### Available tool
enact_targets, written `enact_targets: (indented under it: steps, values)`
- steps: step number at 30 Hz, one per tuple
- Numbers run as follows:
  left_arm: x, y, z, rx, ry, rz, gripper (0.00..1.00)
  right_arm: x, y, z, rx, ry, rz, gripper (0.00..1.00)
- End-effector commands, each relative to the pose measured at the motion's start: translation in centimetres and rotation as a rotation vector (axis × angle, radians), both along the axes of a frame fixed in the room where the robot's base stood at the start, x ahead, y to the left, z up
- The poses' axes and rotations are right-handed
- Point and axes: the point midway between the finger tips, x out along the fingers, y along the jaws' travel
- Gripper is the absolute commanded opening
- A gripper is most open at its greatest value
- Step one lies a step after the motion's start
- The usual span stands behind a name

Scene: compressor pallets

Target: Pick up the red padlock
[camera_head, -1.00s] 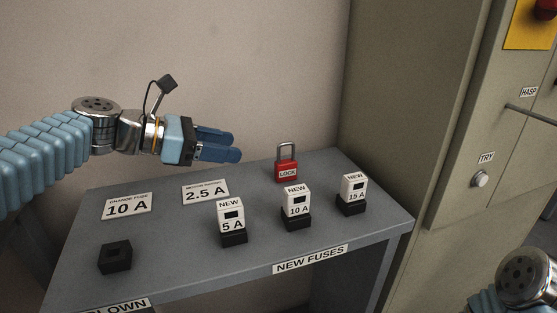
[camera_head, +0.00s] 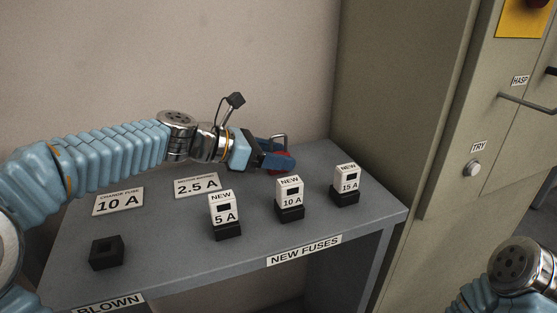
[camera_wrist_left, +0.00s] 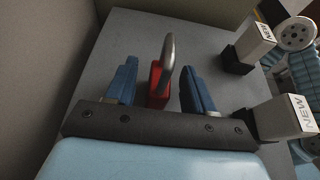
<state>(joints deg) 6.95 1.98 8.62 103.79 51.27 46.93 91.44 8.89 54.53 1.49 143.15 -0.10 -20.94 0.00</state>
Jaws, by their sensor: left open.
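The red padlock (camera_head: 284,161) stands upright at the back of the grey table (camera_head: 150,262), mostly hidden behind my left gripper in the head view. Its grey shackle (camera_head: 279,139) shows above the fingers. In the left wrist view the red padlock (camera_wrist_left: 158,88) with its shackle (camera_wrist_left: 168,52) is between the two blue fingers of my left gripper (camera_wrist_left: 160,85). The jaws are open, with a gap showing on the right side of the padlock. In the head view my left gripper (camera_head: 276,156) is low over the table at the padlock. My right gripper is out of view.
White fuses marked 5 A (camera_head: 223,210), 10 A (camera_head: 290,193) and 15 A (camera_head: 346,180) stand in black holders in front of and right of the padlock. Two label plates and an empty black holder (camera_head: 107,252) are at left. A cabinet (camera_head: 440,150) stands at right.

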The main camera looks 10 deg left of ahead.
Motion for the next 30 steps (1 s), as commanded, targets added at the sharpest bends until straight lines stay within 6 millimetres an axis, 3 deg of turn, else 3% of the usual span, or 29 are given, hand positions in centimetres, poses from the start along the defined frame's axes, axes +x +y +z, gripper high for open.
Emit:
enact_targets:
  steps: [7,17,26,30]
  values:
    - [0.1,-0.1,0.0,0.0,0.0,0.001,0.5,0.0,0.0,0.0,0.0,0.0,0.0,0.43]
    - [0.1,0.0,0.0,0.0,0.0,0.001,0.0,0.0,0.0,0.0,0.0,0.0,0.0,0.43]
    - [0.1,0.0,0.2,0.0,-0.002,0.001,0.0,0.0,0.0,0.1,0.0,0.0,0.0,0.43]
    - [0.1,0.0,1.2,0.001,-0.003,0.001,0.0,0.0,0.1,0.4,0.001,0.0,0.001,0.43]
